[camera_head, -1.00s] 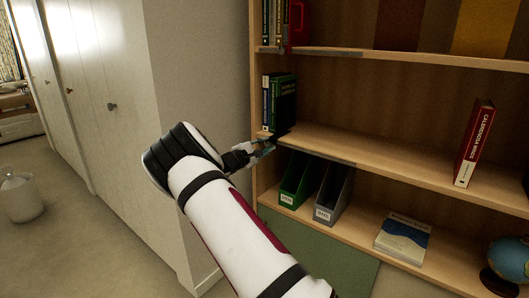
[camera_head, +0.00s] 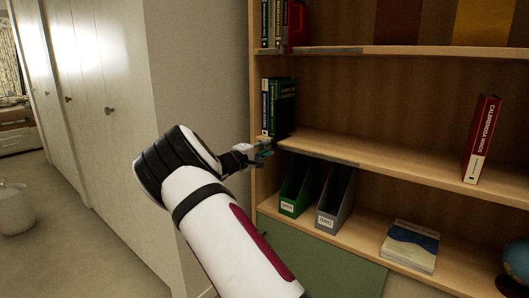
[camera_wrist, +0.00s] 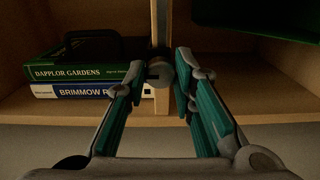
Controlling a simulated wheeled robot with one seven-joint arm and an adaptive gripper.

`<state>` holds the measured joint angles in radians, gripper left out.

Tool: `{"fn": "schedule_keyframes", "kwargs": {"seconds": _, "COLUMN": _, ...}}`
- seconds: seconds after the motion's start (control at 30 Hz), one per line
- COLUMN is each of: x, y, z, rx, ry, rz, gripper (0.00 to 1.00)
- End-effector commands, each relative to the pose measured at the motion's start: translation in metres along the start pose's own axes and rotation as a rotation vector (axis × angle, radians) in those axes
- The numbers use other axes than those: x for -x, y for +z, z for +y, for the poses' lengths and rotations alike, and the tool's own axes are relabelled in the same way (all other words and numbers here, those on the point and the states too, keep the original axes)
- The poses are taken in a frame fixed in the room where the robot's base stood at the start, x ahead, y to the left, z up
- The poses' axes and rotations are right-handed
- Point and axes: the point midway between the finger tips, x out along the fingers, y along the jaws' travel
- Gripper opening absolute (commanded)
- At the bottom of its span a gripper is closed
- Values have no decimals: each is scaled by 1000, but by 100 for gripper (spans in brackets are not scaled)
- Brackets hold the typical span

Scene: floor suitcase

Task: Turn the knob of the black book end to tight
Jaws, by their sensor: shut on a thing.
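The black book end (camera_wrist: 105,46) lies against the dark green book in the wrist view. Its dark round knob (camera_wrist: 160,73) sits at the edge of the wooden shelf board, between my fingertips. My gripper (camera_wrist: 163,75) is shut on the knob, with teal-padded fingers on both sides. In the head view my gripper (camera_head: 262,153) is at the front edge of the middle shelf, just below the upright books. The knob is too small and covered to make out there. Whether it is tight cannot be seen.
A green book (camera_wrist: 75,72) and a blue-and-white book (camera_wrist: 88,91) stand beside the book end. Green (camera_head: 298,188) and grey (camera_head: 335,198) magazine files stand just below. A red book (camera_head: 481,140) stands far right. A wall (camera_head: 195,80) is close on the left.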

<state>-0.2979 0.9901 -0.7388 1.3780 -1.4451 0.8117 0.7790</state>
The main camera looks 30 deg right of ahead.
Motion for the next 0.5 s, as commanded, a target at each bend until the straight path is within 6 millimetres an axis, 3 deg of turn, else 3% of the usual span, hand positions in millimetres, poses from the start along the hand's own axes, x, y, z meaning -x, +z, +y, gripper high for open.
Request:
{"fn": "schedule_keyframes", "kwargs": {"seconds": 0.27, "x": 1, "y": -1, "z": -2, "rx": 0, "ry": -3, "rz": 1, "gripper": 0}}
{"fn": "schedule_keyframes", "kwargs": {"seconds": 0.3, "x": 1, "y": -1, "z": -2, "rx": 0, "ry": -3, "rz": 1, "gripper": 30}}
{"fn": "schedule_keyframes", "kwargs": {"seconds": 0.37, "x": 1, "y": -1, "z": -2, "rx": 0, "ry": -3, "rz": 1, "gripper": 44}}
{"fn": "schedule_keyframes", "kwargs": {"seconds": 0.5, "x": 0, "y": 0, "z": -1, "rx": 0, "ry": -2, "rz": 0, "gripper": 44}}
